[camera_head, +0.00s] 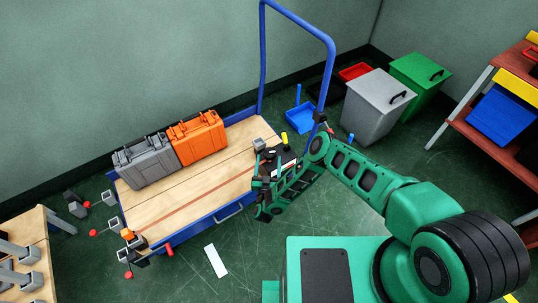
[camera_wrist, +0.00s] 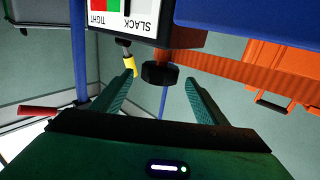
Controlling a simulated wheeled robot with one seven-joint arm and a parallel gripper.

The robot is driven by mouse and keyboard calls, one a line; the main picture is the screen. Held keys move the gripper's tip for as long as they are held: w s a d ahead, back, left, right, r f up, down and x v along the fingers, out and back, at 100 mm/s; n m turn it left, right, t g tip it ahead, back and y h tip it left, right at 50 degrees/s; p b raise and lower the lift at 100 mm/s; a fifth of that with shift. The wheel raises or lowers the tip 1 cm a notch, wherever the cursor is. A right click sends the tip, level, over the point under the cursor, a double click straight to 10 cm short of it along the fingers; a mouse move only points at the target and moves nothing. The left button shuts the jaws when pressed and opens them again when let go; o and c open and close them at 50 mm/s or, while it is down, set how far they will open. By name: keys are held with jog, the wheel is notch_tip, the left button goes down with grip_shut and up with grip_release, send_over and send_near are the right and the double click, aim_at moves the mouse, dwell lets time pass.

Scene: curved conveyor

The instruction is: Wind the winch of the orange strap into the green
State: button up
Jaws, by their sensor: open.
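In the wrist view a dark winch knob (camera_wrist: 160,75) lies between the fingertips of my gripper (camera_wrist: 162,86), which is open with a gap on both sides. The orange strap (camera_wrist: 250,68) runs right from the winch. Above the knob is a gauge plate (camera_wrist: 145,20) marked TIGHT and SLACK, upside down, with red and green patches; its top is cut off and I cannot tell its pointer's reading. In the head view the strap (camera_head: 190,207) crosses the cart's wooden deck (camera_head: 205,185). My gripper there (camera_head: 264,172) is beside the cart's right end, partly hidden by my arm.
A grey case (camera_head: 145,162) and an orange case (camera_head: 198,138) stand at the deck's back. The cart's blue handle frame (camera_head: 262,60) rises behind my arm. A yellow-tipped lever (camera_wrist: 129,65) is close to my left finger. Grey (camera_head: 375,108) and green (camera_head: 422,82) bins stand right.

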jog(key=shift+s+a, duration=0.1)
jog(key=shift+s, duration=1.25)
jog(key=shift+s+f+n+y, duration=0.2)
jog(key=shift+s+n+y, duration=0.1)
jog(key=shift+s+y, duration=0.2)
jog(key=n+g+y, duration=0.2)
jog(key=n+y, duration=0.3)
jog(key=y, duration=0.3)
send_near(272, 158)
jog(key=shift+x, duration=1.4)
jog(key=x, duration=0.9)
jog(key=shift+w+a+f, duration=0.15)
jog(key=shift+w+f, duration=0.05)
jog(key=shift+w, duration=0.2)
jog(key=c, duration=1.1)
